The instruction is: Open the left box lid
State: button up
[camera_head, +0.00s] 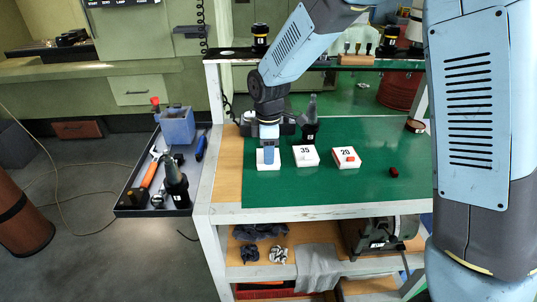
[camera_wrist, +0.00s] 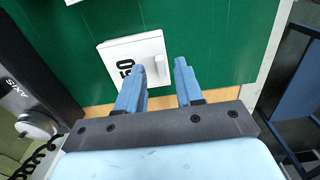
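The left box (camera_head: 268,166) is a small white box on the green mat. In the wrist view it shows as a white box (camera_wrist: 118,50) marked 50, with its lid apparently closed. A small pale handle (camera_wrist: 160,66) stands near one edge of the lid. My gripper (camera_wrist: 161,69) points down at this box. Its two blue fingers are apart with the handle between their tips in the picture. I cannot tell whether the tips are level with the handle or above it. In the head view my gripper (camera_head: 269,158) hides part of the box.
A white box (camera_head: 306,155) marked 35 and another (camera_head: 346,157) marked 20, with a red piece on it, stand to the right. A dark red cube (camera_head: 393,172) lies farther right. A black bottle-like tool (camera_head: 310,125) stands behind. A tool tray (camera_head: 150,205) hangs left.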

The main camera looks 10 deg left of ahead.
jog(key=shift+f, duration=0.5)
grip_shut()
dwell(1.2)
